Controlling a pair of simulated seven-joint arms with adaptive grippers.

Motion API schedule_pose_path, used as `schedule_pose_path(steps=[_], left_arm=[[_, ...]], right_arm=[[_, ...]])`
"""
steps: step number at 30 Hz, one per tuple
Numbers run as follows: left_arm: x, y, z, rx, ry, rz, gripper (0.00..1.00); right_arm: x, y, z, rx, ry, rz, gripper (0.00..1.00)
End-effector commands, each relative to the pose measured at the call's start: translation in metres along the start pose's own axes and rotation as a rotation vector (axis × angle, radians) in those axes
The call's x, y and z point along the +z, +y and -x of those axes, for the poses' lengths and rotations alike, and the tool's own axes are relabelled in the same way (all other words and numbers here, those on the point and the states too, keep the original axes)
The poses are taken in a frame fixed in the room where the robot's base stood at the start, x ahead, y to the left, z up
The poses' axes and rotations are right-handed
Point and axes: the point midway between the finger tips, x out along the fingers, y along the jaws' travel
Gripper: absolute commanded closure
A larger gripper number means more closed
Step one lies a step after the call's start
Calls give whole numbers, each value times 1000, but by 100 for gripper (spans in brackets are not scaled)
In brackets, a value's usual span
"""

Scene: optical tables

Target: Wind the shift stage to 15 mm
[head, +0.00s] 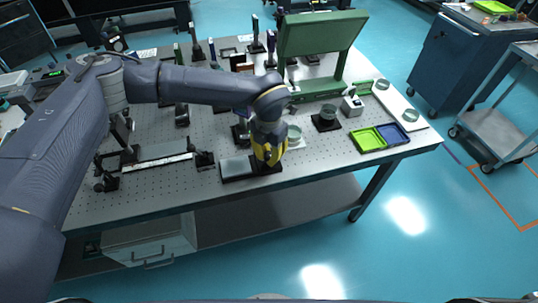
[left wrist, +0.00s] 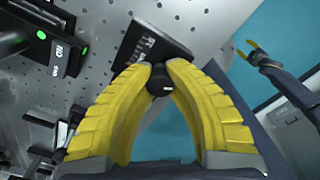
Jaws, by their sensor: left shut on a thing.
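My left gripper (head: 268,158) is above the front edge of the optical table in the head view. In the left wrist view its yellow fingers (left wrist: 158,82) are shut on a small black knob (left wrist: 158,88). Just beyond the knob is a black block with pale scale-like marks (left wrist: 148,42), which looks like part of the shift stage; I cannot read a value. In the head view the gripper covers the knob, beside a low grey-topped block (head: 236,168). My right gripper (left wrist: 247,48) shows small in the left wrist view, with its yellow fingertips apart and nothing visible between them.
A black device with green lights (left wrist: 67,52) stands near the gripper. A green tray (head: 367,139) and a blue tray (head: 392,133) lie at the table's right. A green board (head: 318,35) stands behind. Several posts and mounts crowd the back; the perforated tabletop (head: 215,205) ends just in front.

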Motion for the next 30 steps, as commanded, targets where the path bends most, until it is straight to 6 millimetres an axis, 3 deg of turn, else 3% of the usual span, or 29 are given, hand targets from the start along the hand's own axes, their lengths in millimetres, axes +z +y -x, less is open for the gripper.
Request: schedule_pose_path(steps=[30], left_arm=[[0,1,0,1,2,-910,100]], right_arm=[[0,0,0,0,0,0,55]])
